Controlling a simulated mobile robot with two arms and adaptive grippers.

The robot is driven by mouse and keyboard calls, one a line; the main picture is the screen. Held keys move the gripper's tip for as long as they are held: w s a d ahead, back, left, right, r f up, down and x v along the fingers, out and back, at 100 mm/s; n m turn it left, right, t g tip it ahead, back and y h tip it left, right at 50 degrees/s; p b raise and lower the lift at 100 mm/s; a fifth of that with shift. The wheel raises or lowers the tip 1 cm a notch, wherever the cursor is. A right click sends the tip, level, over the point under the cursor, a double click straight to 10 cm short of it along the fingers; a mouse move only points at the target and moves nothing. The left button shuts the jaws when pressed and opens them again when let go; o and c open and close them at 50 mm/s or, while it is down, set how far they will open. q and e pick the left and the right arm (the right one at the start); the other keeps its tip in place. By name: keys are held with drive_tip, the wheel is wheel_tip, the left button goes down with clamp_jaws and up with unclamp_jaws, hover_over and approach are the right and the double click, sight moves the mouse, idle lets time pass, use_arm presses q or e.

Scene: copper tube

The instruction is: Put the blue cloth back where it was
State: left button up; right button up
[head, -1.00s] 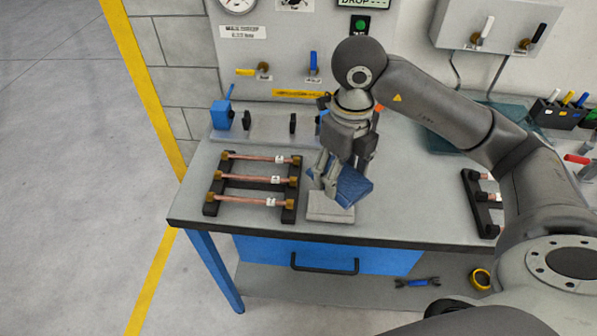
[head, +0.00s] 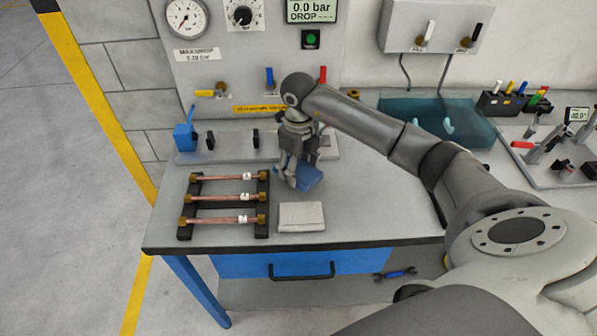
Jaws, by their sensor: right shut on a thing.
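The blue cloth (head: 309,177) is a folded blue pad at the middle of the bench. My right gripper (head: 292,182) points down at its left side and is shut on it. The cloth is low over the bench top, behind the pale grey block (head: 302,217); I cannot tell whether it touches the surface. Part of the cloth is hidden by the fingers. My left gripper is not in view.
A black rack (head: 262,208) with copper tubes stands left of the grey block. A teal translucent tray (head: 435,120) lies back right. The bench front (head: 370,233) is clear.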

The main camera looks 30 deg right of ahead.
sight(298, 168)
drive_tip(key=shift+w+f+p, duration=0.1)
drive_tip(key=shift+f+p, duration=0.25)
drive_tip(key=shift+f, duration=0.05)
wheel_tip(298, 168, down, 2)
drive_tip(key=shift+f+p, duration=0.1)
drive_tip(key=shift+p, duration=0.55)
drive_tip(key=shift+f, duration=0.2)
drive_tip(key=shift+f, duration=0.1)
drive_tip(key=shift+f+b, duration=0.15)
drive_tip(key=shift+b, duration=0.15)
drive_tip(key=o, duration=1)
drive_tip(key=shift+c, duration=0.2)
